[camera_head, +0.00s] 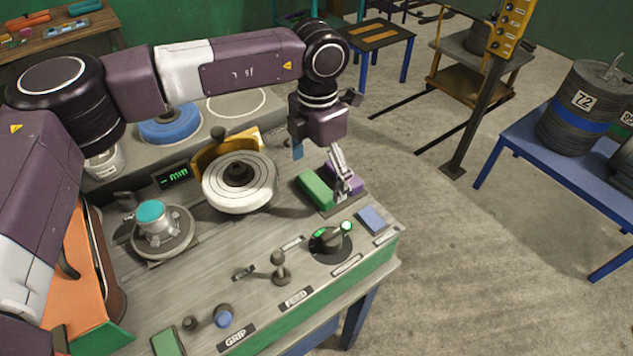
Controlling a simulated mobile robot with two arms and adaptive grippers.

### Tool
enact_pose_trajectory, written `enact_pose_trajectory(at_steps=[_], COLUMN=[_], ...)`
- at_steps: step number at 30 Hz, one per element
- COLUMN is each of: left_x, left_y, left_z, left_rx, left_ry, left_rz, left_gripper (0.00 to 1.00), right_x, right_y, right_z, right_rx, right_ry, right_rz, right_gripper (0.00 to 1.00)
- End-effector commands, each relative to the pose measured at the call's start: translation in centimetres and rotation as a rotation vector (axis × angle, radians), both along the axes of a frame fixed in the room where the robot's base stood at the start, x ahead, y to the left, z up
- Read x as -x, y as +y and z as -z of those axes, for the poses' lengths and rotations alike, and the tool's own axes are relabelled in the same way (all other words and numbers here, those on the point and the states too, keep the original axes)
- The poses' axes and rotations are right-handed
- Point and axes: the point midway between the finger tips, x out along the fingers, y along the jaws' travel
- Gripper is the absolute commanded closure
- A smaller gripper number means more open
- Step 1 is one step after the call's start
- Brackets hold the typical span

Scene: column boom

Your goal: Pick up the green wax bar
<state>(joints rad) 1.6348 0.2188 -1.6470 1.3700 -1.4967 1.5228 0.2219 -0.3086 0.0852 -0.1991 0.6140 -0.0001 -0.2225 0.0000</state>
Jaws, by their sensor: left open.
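The green wax bar (315,190) lies on a dark flat holder (345,202) near the back right of the grey console. A purple bar (353,171) lies close to its right on the same holder. My left gripper (344,184) comes down from above with its fingers pointing down. It is open, and its fingertips are over the purple bar, just right of the green bar. The fingers hide part of the purple bar; I cannot tell whether they touch it. My right gripper is not in view.
A pale round buffing wheel (239,182) stands left of the green bar. A lever knob (329,238) and a blue block (372,219) are in front of it. A round fixture with a teal top (151,213) stands further left. Open floor lies right of the console.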

Motion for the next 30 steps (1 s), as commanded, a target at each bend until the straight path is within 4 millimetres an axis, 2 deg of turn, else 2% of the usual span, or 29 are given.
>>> enact_pose_trajectory(at_steps=[1,6,13,25,30], left_x=[0.2,0.1,0.0,0.0,0.0], left_y=[0.1,0.0,0.0,0.0,0.0], left_z=[0.4,2.2,2.5,2.4,2.4], left_rx=[-0.001,-0.001,0.0,0.0,0.0], left_ry=[0.003,0.001,-0.001,-0.001,-0.001], left_rz=[0.0,0.0,0.0,0.0,0.0], left_gripper=[0.07,0.07,0.07,0.5,0.52], right_x=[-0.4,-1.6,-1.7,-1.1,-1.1], right_y=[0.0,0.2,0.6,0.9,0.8], right_z=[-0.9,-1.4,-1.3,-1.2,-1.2], right_rx=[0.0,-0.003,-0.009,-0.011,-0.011], right_ry=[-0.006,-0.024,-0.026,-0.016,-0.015], right_rz=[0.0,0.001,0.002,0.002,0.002], right_gripper=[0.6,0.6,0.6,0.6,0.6])
